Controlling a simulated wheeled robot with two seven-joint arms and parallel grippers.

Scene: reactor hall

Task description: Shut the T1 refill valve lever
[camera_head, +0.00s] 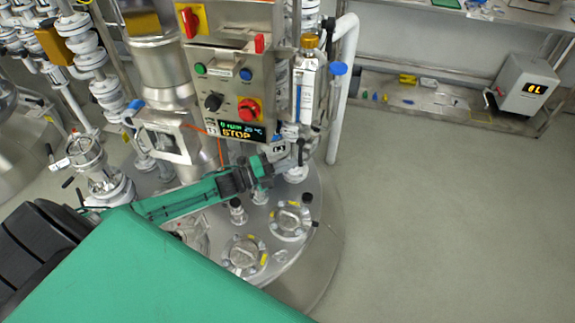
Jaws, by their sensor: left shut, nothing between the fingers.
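A clear dosing vessel (308,85) with an amber cap and a blue knob (337,68) stands upright to the right of the control box. Below it are metal valve fittings, with a small dark lever-like piece (301,152) among them; I cannot read a T1 mark or tell the lever's position. My left arm reaches in from the left, and my left gripper (277,165) is shut and empty just left of these fittings. Whether its tips touch them cannot be told. My right gripper is not in view.
The control box (228,85) with buttons and a STOP display (241,133) hangs above my left gripper. The steel reactor lid (265,275) with ports lies below. Glass piping (90,55) stands at left. The floor at right is clear, with a bench shelf (420,95) behind.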

